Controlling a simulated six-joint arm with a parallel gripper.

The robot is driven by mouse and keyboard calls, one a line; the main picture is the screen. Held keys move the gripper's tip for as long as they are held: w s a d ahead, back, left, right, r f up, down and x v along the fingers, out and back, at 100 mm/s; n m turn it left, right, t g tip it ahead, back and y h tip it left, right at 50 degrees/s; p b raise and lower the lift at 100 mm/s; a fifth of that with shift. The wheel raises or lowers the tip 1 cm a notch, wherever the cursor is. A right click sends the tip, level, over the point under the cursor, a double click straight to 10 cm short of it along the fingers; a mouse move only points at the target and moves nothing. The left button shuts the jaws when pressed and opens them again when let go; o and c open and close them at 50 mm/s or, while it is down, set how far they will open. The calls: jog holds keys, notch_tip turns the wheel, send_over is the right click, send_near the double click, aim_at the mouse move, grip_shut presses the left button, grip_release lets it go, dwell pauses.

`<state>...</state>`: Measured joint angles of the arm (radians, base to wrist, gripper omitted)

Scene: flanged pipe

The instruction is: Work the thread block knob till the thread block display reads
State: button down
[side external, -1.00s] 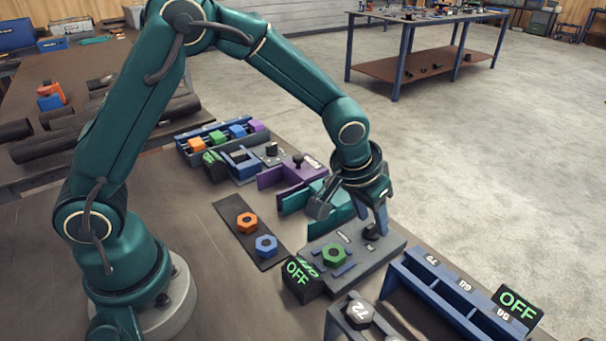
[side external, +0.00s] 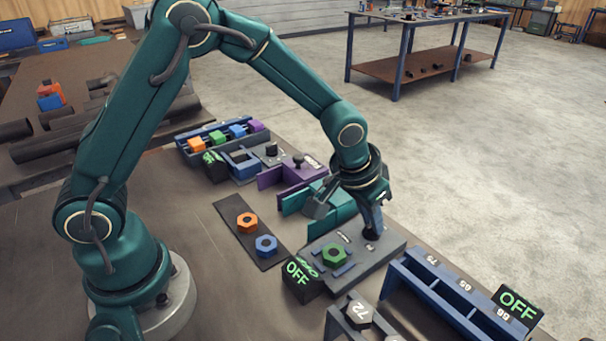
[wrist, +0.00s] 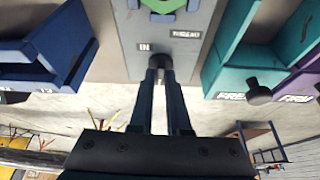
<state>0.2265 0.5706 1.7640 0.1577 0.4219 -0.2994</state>
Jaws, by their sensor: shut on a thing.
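The thread block (side external: 385,257) is a grey plate with a green hex nut (side external: 334,255) between blue strips. Its black display (side external: 300,274) at the near left corner reads OFF in green. The small dark knob (side external: 371,234) stands at the plate's far end. My gripper (side external: 373,228) reaches down from above and is shut on the knob. In the wrist view the knob (wrist: 159,60) sits at the tips of my gripper's fingers (wrist: 160,74), which cover part of it. The labels IN and THREAD lie beside it on the plate.
A blue rack (side external: 455,290) with another OFF display (side external: 517,304) stands at the right. Teal (side external: 300,200) and purple (side external: 285,176) fixtures stand close behind the block. A dark strip with orange (side external: 247,222) and blue (side external: 266,245) nuts lies at left.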

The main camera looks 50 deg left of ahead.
aim_at(358, 229)
jog(key=m, duration=0.2)
jog(key=m+h, duration=0.1)
jog(key=m, duration=0.1)
jog(key=m+g+h, duration=0.1)
jog(key=m, duration=0.1)
jog(key=shift+a, duration=0.25)
jog(key=m+g+h, duration=0.1)
jog(key=m, duration=0.5)
jog(key=shift+w+a+m+g+h, duration=0.1)
jog(key=shift+w+m+g+h, duration=0.05)
jog(key=shift+m+g+h, duration=0.2)
dwell(0.4)
jog(key=c, duration=0.9)
grip_release()
jog(key=shift+r, duration=0.1)
jog(key=shift+a+r, duration=0.1)
jog(key=shift+r, duration=0.25)
jog(key=shift+v, duration=2.1)
